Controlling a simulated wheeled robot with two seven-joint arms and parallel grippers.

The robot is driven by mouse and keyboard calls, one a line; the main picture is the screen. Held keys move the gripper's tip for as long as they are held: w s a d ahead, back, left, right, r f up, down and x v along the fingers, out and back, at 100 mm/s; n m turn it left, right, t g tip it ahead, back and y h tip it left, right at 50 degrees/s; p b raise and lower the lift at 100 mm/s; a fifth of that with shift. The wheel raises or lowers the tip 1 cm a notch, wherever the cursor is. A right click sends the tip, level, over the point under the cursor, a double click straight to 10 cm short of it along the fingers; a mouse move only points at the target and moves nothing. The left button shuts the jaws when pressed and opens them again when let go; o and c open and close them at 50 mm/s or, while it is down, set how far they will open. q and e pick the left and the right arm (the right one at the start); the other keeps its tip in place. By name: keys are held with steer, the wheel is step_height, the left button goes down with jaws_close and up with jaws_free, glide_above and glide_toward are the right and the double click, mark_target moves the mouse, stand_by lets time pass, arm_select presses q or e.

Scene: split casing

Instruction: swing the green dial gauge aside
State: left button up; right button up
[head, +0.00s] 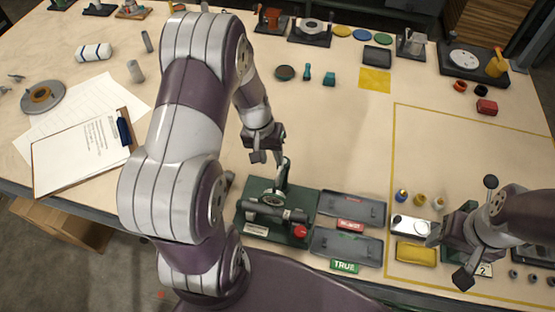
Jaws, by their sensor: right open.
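The green dial gauge stands on a dark green base (250,226) near the front edge of the table, with a green upright (284,174) and a round dial (273,197). A grey cylindrical bar with a red knob (300,231) lies across the front of the base. My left gripper (268,157) is just above and behind the upright, its fingers close to the upright's top. Whether they touch it or are closed cannot be told. My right gripper (449,257) is open at the right front, beside a yellow block, away from the gauge.
Two grey trays (352,207), labelled in red and green, sit right of the gauge. A yellow block (415,253) and small coloured pegs (419,200) lie farther right. A clipboard (82,155) lies at left.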

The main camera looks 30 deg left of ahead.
mark_target(279, 170)
arm_select(q)
steer(key=d+f, duration=0.1)
steer(key=f, duration=0.1)
steer(key=w+d+f, duration=0.1)
steer(key=f, duration=0.1)
steer(key=shift+d, duration=0.15)
steer(key=shift+s+a+f, duration=0.15)
steer(key=shift+s+a, duration=0.15)
steer(key=shift+a, duration=0.25)
steer(key=shift+w+d, duration=0.15)
steer(key=shift+d, duration=0.15)
jaws_close()
arm_select(e)
steer(key=shift+w+d+r, duration=0.25)
steer(key=shift+d, duration=0.2)
arm_select(q)
steer(key=shift+a, duration=0.1)
